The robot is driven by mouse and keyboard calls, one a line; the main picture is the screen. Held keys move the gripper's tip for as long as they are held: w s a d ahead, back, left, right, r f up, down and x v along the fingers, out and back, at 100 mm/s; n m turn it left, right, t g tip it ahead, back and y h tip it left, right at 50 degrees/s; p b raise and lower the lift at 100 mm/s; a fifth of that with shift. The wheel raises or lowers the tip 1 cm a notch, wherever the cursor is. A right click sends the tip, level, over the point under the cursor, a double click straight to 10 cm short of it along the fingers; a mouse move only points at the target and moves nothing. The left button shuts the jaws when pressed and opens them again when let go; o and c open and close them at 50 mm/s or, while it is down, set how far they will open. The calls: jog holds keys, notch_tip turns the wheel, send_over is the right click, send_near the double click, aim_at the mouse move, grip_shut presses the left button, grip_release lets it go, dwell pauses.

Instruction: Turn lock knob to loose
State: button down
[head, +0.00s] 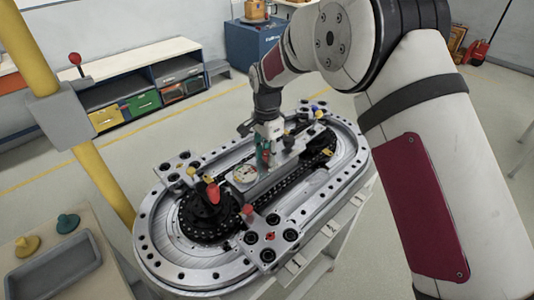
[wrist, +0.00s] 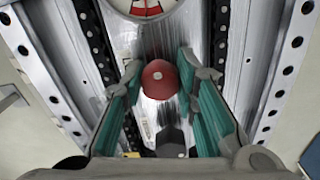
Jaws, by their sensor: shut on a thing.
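The lock knob, a round red knob with a pale centre dot (wrist: 160,79), stands on the metal track plate in the middle of the wrist view. My gripper (wrist: 160,70) has its teal-padded fingers on either side of the knob and is shut on it. In the head view my gripper (head: 266,156) reaches down to the middle of the oval ring track (head: 160,238). The knob is mostly hidden there by the fingers. Whether it is loose or locked cannot be read.
A round gauge (head: 245,174) sits close beside my gripper. A red handle (head: 213,193) and a smaller red knob (head: 248,210) stand nearer the front. A black part (wrist: 171,141) lies below the knob in the wrist view. A yellow post (head: 100,180) rises left of the track.

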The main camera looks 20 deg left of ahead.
jog(key=n+b, duration=0.2)
jog(key=n, duration=0.2)
jog(key=shift+w+n+b, duration=0.1)
jog(key=shift+n+b, duration=0.3)
jog(key=n+b, duration=0.2)
jog(key=n, duration=0.2)
jog(key=shift+d+n, duration=0.1)
jog(key=shift+n, duration=0.2)
jog(key=n+b, duration=0.2)
jog(key=n, duration=0.2)
jog(key=shift+n, duration=0.3)
jog(key=shift+n+b, duration=0.8)
jog(key=shift+n, duration=1.1)
jog(key=c, duration=1.2)
grip_release()
jog(key=shift+c, duration=0.2)
